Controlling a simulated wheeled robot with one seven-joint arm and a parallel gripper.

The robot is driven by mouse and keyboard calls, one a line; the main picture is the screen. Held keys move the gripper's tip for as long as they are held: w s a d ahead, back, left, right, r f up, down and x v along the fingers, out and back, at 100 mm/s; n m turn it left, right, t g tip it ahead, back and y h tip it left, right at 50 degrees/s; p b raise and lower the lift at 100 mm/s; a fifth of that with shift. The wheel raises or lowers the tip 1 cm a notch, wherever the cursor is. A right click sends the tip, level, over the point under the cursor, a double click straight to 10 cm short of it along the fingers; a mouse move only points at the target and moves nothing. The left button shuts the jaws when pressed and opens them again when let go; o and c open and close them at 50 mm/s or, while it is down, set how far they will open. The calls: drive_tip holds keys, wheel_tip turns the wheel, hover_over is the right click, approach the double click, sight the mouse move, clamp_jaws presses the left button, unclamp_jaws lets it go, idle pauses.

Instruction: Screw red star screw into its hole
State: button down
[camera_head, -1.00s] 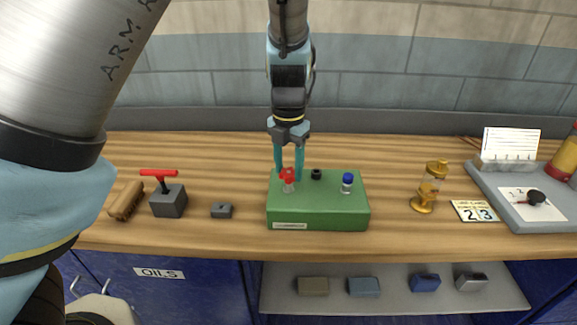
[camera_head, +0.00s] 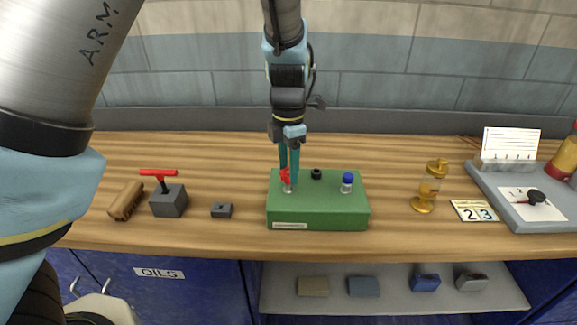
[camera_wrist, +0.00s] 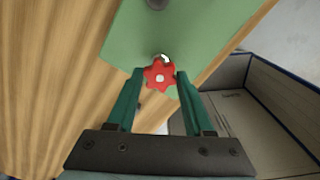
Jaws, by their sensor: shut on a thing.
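The red star screw (camera_head: 286,176) stands at the left part of the green block (camera_head: 318,214), its silvery shank at the block's top. In the wrist view the red star head (camera_wrist: 159,75) has a pale centre and sits between the fingertips. My gripper (camera_head: 289,172) comes down from above and is shut on the red head. The wrist view shows the gripper (camera_wrist: 160,78) with one finger on each side of the head. The hole under the screw is hidden, so I cannot tell how deep the screw sits.
On the block stand a blue-capped screw (camera_head: 347,182) and a black knob (camera_head: 316,174). A brass oiler (camera_head: 429,188) stands right.

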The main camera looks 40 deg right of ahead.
drive_tip(key=m, duration=0.4)
drive_tip(key=shift+m, duration=0.3)
drive_tip(key=m, duration=0.4)
drive_tip(key=shift+m, duration=0.3)
drive_tip(key=shift+m, duration=0.3)
drive_tip(key=m, duration=0.4)
